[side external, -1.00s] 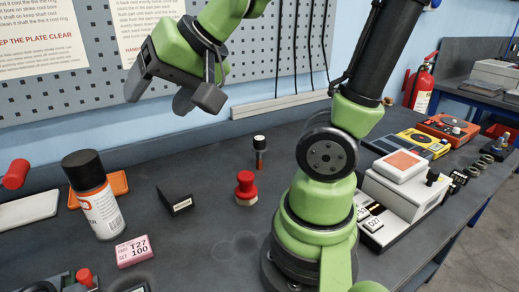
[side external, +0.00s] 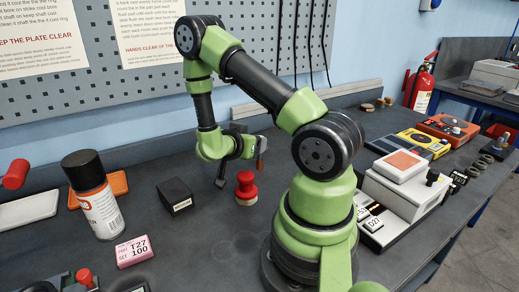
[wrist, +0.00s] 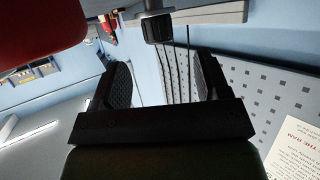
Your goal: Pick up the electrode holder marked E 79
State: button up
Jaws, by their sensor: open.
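No E 79 marking is readable in either view. A slim upright piece with a black cap and brown body (side external: 261,146) stands at the back of the bench, close beside my gripper and partly covered by it. In the wrist view a dark cap with a pale part (wrist: 157,28) shows at the top, beyond the fingers; it looks like this piece. My gripper (wrist: 160,88) is open, with nothing between its fingers. In the side view it is low over the bench, just behind the red-knobbed piece (side external: 246,187). Whether it touches either piece I cannot tell.
A black block with a pale label (side external: 175,196) lies left of my gripper. A white device (side external: 402,195) stands right. The front middle bench is clear.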

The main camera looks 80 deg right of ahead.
jog(key=x, duration=0.9)
jog(key=shift+s+d+f, duration=0.1)
jog(key=c, duration=1.2)
